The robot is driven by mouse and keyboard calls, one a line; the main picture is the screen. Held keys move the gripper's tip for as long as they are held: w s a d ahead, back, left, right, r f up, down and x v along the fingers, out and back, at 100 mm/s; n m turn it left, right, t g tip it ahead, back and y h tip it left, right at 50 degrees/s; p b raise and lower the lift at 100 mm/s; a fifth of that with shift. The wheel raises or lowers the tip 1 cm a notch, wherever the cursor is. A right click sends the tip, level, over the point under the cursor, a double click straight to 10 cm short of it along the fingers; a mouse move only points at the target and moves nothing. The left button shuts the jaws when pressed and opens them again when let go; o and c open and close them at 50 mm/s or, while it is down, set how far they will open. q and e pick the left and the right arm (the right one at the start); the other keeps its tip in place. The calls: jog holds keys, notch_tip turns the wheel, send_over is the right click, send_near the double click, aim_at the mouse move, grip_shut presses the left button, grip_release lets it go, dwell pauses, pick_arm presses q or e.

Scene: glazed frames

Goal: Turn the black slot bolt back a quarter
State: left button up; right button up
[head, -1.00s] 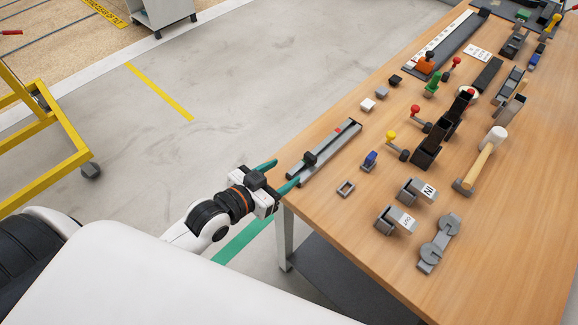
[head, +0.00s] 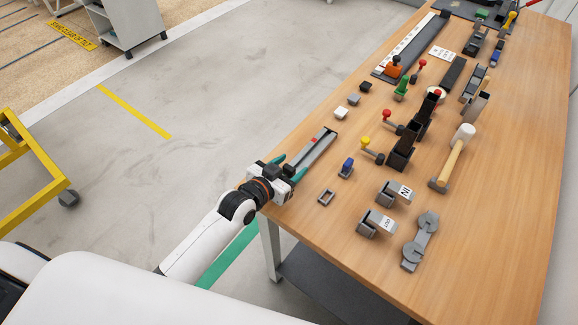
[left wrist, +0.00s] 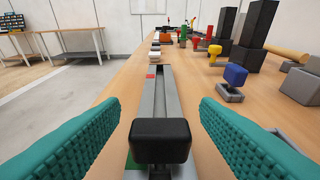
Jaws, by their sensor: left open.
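The black slot bolt (left wrist: 160,142) has a blocky black knob and stands in the slotted grey rail (left wrist: 159,96) on the wooden table. The rail has a red mark on its far part, which also shows in the head view (head: 318,150). My left gripper (head: 289,166) is at the near end of the rail, open. In the left wrist view its teal fingers (left wrist: 160,108) stand on either side of the knob with a gap on both sides. The gripper mostly hides the knob in the head view. My right gripper is not in view.
A blue-knobbed piece (head: 346,167) and a small grey frame (head: 326,198) lie right of the rail. Small white, grey and black blocks (head: 341,113) lie past its far end. A mallet (head: 455,158) and two labelled grey blocks (head: 394,193) are farther right.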

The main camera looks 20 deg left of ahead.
pick_arm(q)
jog(key=c, duration=1.1)
jog(key=shift+o, duration=0.2)
jog(key=shift+d+r+n+y+p, duration=0.1)
jog(key=shift+r+n+y+p, duration=0.05)
jog(key=shift+n+y+p, duration=0.7)
jog(key=shift+n+t+y+p, duration=0.25)
jog(key=shift+t+y+p, duration=0.05)
jog(key=shift+y+p, duration=0.25)
jog(key=shift+n+y, duration=0.4)
jog(key=shift+y, duration=0.1)
jog(key=shift+m+h+p, duration=0.3)
jog(key=shift+m+h, duration=0.1)
jog(key=shift+h, duration=0.1)
jog(key=shift+a+m+h, duration=0.25)
jog(key=shift+m+h, duration=0.35)
jog(key=shift+h, duration=0.2)
jog(key=shift+d+f+m+h, duration=0.1)
jog(key=shift+f+m+h, duration=0.1)
jog(key=shift+m+h, duration=0.35)
